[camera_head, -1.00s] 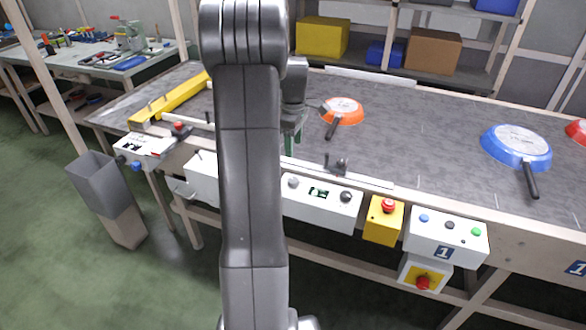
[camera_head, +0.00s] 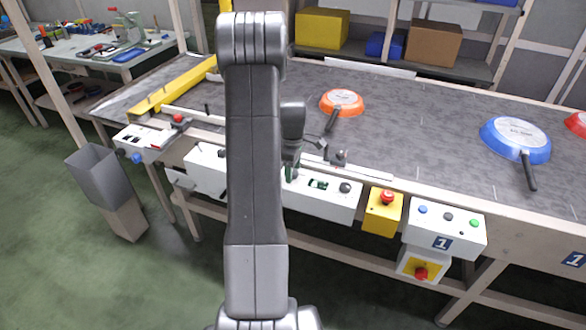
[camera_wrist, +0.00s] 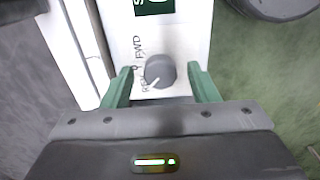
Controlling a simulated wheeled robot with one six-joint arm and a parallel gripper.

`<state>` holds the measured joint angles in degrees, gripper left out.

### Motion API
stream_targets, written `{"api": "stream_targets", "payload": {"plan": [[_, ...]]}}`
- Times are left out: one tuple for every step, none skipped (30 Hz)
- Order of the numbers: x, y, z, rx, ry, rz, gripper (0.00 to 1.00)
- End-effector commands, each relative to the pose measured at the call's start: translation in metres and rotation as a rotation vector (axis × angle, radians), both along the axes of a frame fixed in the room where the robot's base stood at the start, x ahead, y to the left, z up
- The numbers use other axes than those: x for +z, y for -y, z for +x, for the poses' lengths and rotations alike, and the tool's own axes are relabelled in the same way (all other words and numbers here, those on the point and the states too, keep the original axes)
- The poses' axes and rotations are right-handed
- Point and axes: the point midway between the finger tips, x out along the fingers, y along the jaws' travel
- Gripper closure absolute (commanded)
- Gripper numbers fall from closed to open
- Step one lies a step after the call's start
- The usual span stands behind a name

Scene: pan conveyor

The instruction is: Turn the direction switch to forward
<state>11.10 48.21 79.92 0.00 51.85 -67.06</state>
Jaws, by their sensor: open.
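The direction switch (camera_wrist: 160,71) is a round grey knob on a white control box (camera_wrist: 184,20), in the wrist view. Its white mark points down-left, toward the REV label; FWD is printed farther up. My gripper (camera_wrist: 161,80) is open, with one green finger on each side of the knob. I cannot tell whether either finger touches it. In the head view, my gripper (camera_head: 291,172) is at the left part of the control box (camera_head: 335,205), and the knob is mostly hidden there.
A yellow emergency-stop box (camera_head: 381,218) and a white button box (camera_head: 445,222) hang to the right. A metal rail (camera_head: 365,174) runs along the conveyor edge above the control box. Orange (camera_head: 342,103) and blue (camera_head: 515,140) pans lie on the belt.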

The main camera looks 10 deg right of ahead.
Motion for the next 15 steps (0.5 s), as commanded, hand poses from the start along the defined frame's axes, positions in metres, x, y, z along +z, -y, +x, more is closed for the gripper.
{"api": "stream_targets", "payload": {"plan": [[0.0000, 0.0000, 0.0000, 0.000, 0.000, 0.000, 0.46], [0.0001, 0.0000, 0.0000, 0.000, 0.000, 0.000, 0.46], [0.0002, 0.0000, 0.0000, 0.000, 0.000, 0.000, 0.46], [0.0002, 0.0000, 0.0000, 0.000, 0.000, 0.000, 0.46], [0.0002, 0.0000, 0.0000, 0.000, 0.000, 0.000, 0.52], [0.0003, 0.0000, 0.0000, 0.000, 0.000, 0.000, 0.60], [0.0003, 0.0000, 0.0000, 0.000, 0.000, 0.000, 0.66], [0.0004, 0.0000, 0.0000, 0.000, 0.000, 0.000, 0.72], [0.0004, 0.0000, 0.0000, 0.000, 0.000, 0.000, 0.79], [0.0004, 0.0000, 0.0000, 0.000, 0.000, 0.000, 0.85], [0.0004, 0.0000, 0.0000, 0.000, 0.000, 0.000, 0.91], [0.0005, 0.0000, 0.0000, 0.000, 0.000, 0.000, 0.91], [0.0005, 0.0000, 0.0000, 0.000, 0.000, 0.000, 0.91], [0.0005, 0.0000, 0.0000, -0.001, 0.000, 0.000, 0.91], [0.0005, 0.0000, 0.0000, -0.003, 0.000, 0.000, 0.91]]}}
